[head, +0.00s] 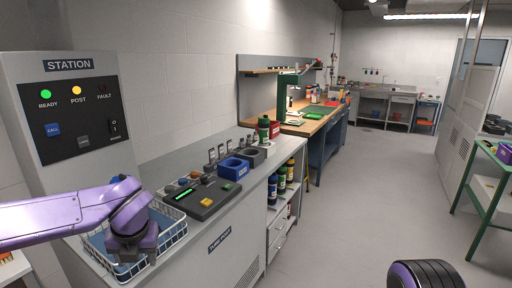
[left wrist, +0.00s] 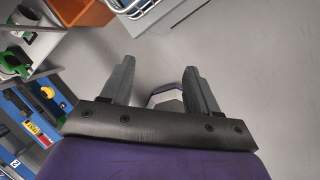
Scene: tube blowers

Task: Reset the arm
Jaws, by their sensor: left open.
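My left arm comes in from the left in the head view, purple with a dark gripper (head: 135,250) that hangs over the white wire basket (head: 176,244) at the counter's near end. In the left wrist view the two grey fingers of this gripper (left wrist: 157,70) stand apart, with nothing between their tips but grey floor beyond. Whether the gripper touches the basket cannot be told. My right gripper does not show.
A station panel (head: 80,120) with green and yellow lights stands behind the arm. A dark control box (head: 203,198) and a blue holder (head: 234,169) sit further along the counter. An orange bin (left wrist: 85,14) shows in the left wrist view. The aisle floor is clear.

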